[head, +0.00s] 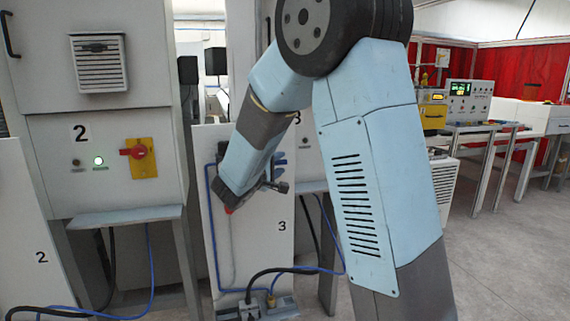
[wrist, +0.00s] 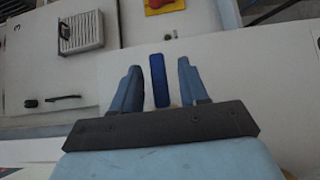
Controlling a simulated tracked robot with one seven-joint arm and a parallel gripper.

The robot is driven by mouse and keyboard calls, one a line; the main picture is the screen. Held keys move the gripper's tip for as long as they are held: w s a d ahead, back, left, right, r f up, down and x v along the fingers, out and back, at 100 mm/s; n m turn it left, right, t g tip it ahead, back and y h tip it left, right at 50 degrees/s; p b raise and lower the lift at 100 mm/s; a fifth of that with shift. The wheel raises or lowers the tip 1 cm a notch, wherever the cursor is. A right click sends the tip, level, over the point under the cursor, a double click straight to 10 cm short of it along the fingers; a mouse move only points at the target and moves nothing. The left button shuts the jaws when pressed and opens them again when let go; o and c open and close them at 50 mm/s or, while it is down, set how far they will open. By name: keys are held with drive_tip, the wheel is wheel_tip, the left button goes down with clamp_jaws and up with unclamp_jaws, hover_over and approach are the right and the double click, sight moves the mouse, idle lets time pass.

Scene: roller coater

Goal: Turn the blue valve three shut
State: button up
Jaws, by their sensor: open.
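The blue valve handle (wrist: 159,80) shows in the wrist view as a dark blue upright bar. The valve's base is hidden behind my gripper's dark body. In the head view my gripper (head: 272,176) is close against the white panel marked 3 (head: 281,240). There my wrist covers most of the valve, and I cannot separate its handle from my fingers.
A blue hose (head: 212,230) runs down panel 3. Open floor (head: 500,250) lies at the right.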

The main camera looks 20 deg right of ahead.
drive_tip(key=shift+w+d, duration=0.5)
drive_tip(key=shift+d, duration=0.05)
clamp_jaws()
